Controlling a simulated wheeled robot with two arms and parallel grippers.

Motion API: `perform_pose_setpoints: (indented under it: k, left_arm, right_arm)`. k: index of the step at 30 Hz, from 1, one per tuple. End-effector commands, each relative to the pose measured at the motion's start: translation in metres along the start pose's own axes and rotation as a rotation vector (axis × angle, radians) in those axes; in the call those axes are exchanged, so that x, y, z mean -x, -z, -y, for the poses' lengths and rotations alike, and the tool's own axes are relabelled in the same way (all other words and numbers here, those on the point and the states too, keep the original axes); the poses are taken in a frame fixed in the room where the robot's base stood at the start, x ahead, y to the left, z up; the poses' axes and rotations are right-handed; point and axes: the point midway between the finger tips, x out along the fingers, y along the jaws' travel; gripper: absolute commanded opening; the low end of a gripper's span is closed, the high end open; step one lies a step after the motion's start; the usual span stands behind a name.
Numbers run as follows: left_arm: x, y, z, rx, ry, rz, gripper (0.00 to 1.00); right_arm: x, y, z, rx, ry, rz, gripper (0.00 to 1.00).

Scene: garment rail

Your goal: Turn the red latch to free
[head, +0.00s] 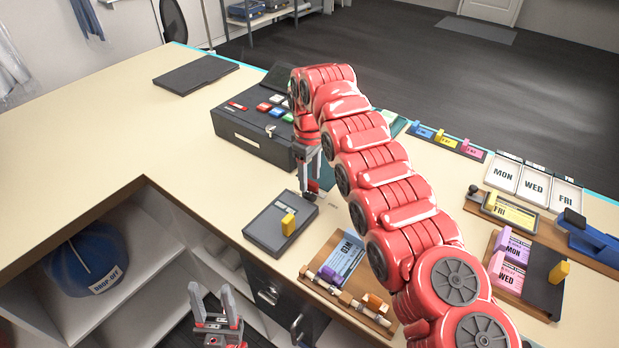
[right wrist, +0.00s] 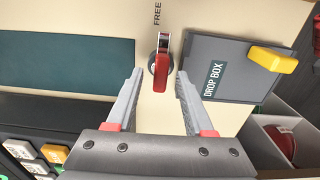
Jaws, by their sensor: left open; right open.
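The red latch (right wrist: 161,78) is on the pale counter top in the right wrist view, with a round dark pivot beside its lever. The word FREE is printed just beyond its upper end, and the lever lies roughly in line with that word. My right gripper (right wrist: 160,72) is open, one finger on each side of the latch, with visible gaps. In the head view the latch (head: 312,187) shows small and partly hidden below my right gripper (head: 308,178). My left gripper (head: 217,312) is open and empty at the lower left, before the counter's front.
The grey drop box plate (head: 265,235) with a yellow tab (head: 288,224) sits close to the latch. A dark register (head: 245,132) with coloured keys stands behind. A wooden tray (head: 345,302) lies nearer. The counter's left side is mostly clear.

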Motion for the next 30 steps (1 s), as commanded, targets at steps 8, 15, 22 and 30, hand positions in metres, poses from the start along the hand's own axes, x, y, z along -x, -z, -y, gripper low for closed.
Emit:
perform_pose_setpoints:
  k: [8,15,22,30]
  left_arm:
    - [-0.030,0.005,0.002,0.000,0.000,0.000,0.50]
    - [-0.083,0.014,0.004,0.000,0.000,0.000,0.50]
    - [-0.119,0.020,0.006,0.000,0.000,0.000,0.50]
    - [-0.133,0.022,0.007,0.000,0.000,0.000,0.50]
  right_arm:
    - [0.063,0.002,0.003,0.002,0.001,-0.002,0.53]
    - [0.114,0.000,0.001,0.000,0.001,-0.001,0.53]
    - [0.152,-0.001,0.000,0.000,0.002,0.000,0.53]
    - [0.166,0.000,0.000,0.000,0.002,0.000,0.53]
